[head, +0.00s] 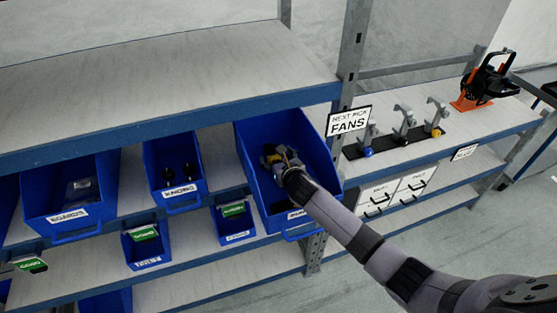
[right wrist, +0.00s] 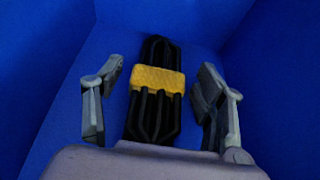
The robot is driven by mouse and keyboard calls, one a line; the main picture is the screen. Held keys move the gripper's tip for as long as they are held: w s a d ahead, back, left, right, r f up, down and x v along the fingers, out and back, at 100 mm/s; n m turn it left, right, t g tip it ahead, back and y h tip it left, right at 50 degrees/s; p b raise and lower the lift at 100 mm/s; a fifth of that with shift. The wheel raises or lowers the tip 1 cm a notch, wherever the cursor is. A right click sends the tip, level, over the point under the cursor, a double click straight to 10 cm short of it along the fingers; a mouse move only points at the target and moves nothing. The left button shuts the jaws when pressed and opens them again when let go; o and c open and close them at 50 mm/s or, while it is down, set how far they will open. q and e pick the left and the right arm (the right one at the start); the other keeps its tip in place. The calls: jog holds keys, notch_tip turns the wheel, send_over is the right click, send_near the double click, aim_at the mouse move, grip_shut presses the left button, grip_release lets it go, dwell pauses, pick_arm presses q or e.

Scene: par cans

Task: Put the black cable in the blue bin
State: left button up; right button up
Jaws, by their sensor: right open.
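The black cable (right wrist: 152,112) is a folded bundle with a yellow band (right wrist: 158,79) around it. In the right wrist view it lies inside the blue bin (right wrist: 255,70), between the two fingers of my right gripper (right wrist: 160,85). The fingers are open, with a gap on each side of the bundle. In the head view my right arm comes in from the lower right and its gripper (head: 284,163) reaches into the large blue bin (head: 318,158) on the shelf. The cable is mostly hidden there by the gripper. My left gripper is not in view.
Smaller blue bins (head: 176,148) stand left of the large bin, some with green labels. A metal upright (head: 350,55) with a "NEXT PICK FANS" sign (head: 348,120) is beside it. Grey clamps (head: 404,122) and a black lamp on an orange base (head: 468,102) stand at right. The upper shelf (head: 160,75) is clear.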

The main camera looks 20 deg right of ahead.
jog(key=shift+s+r, duration=0.15)
jog(key=shift+s, duration=0.45)
jog(key=shift+b+v, duration=0.75)
jog(key=shift+v, duration=2.45)
